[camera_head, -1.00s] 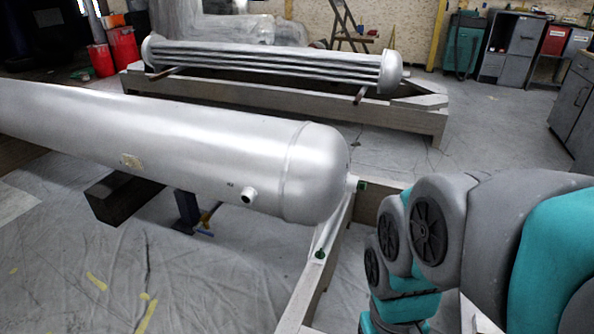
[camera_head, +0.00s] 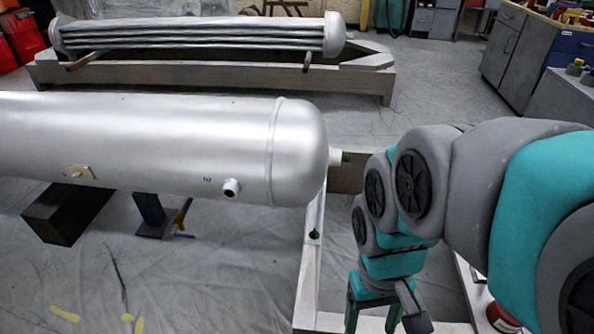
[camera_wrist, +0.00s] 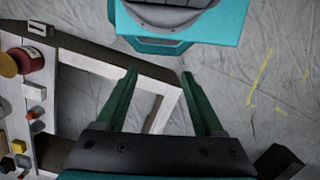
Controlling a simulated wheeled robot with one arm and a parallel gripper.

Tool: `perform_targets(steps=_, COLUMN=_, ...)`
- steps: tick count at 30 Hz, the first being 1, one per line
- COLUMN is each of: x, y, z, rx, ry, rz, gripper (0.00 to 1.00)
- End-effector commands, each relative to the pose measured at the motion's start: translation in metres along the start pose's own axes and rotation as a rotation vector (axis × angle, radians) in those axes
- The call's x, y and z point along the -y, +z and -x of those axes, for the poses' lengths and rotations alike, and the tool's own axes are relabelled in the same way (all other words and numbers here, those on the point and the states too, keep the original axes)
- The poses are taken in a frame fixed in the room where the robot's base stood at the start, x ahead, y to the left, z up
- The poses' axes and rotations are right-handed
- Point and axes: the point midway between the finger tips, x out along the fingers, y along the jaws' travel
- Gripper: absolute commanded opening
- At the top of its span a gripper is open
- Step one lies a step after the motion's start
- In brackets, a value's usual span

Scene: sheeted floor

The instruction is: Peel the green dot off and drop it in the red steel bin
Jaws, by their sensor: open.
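A small green dot (camera_head: 346,157) shows at the tip of the nozzle on the domed end of the silver tank (camera_head: 200,140). A second small green piece (camera_head: 314,234) sits on the pale frame rail below. I cannot tell which one the task means. My gripper (camera_head: 373,322) hangs pointing down, right of the tank end and apart from both green pieces. In the wrist view my gripper (camera_wrist: 158,74) is open and empty, its two green fingers spread above a pale frame. No green dot is clear there. Red bins (camera_head: 22,36) stand at the far left back.
A red container (camera_head: 503,317) stands at the lower right; a red jar (camera_wrist: 32,62) shows in the wrist view beside a surface with several small coloured parts. A tube bundle (camera_head: 200,38) lies on a rack behind. Grey cabinets (camera_head: 515,45) stand at right. Sheeted floor is open at lower left.

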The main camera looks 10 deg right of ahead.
Motion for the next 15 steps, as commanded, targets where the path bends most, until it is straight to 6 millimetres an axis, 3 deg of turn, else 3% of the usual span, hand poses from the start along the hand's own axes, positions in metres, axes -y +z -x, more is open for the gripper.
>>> perform_targets(steps=5, x=0.000, y=-0.007, z=-0.001, rx=-0.002, ry=-0.001, rz=-0.008, gripper=0.53)
perform_targets(steps=8, x=-0.001, y=-0.027, z=-0.003, rx=-0.012, ry=-0.003, rz=-0.031, gripper=0.41)
perform_targets(steps=15, x=-0.005, y=-0.116, z=-0.010, rx=-0.069, ry=-0.001, rz=-0.117, gripper=0.17)
